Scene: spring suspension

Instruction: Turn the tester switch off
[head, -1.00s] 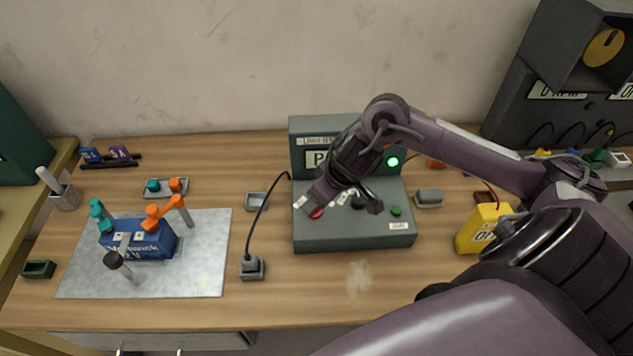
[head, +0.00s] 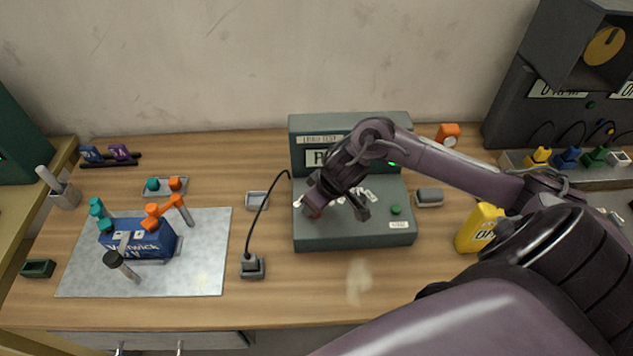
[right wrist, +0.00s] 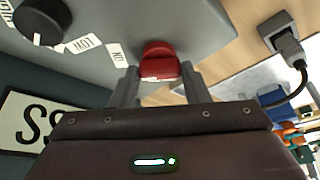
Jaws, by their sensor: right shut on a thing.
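The tester is a grey box (head: 350,238) with an upright back panel, standing at the middle of the bench. Its red switch (right wrist: 158,62) shows in the right wrist view beside a white label (right wrist: 117,54) that appears to read ON. My right gripper (right wrist: 160,86) has its two fingers on either side of the red switch and is shut on it. In the head view my right gripper (head: 312,207) is over the left front of the tester and hides most of the switch. A sliver of green light (head: 392,163) shows on the back panel behind my arm. My left gripper is not in view.
A black knob (right wrist: 42,20) sits beside the switch. A cable plug (head: 252,268) stands left of the tester. A blue block (head: 150,246) is on a grey mat (head: 80,285). The bench front is clear.

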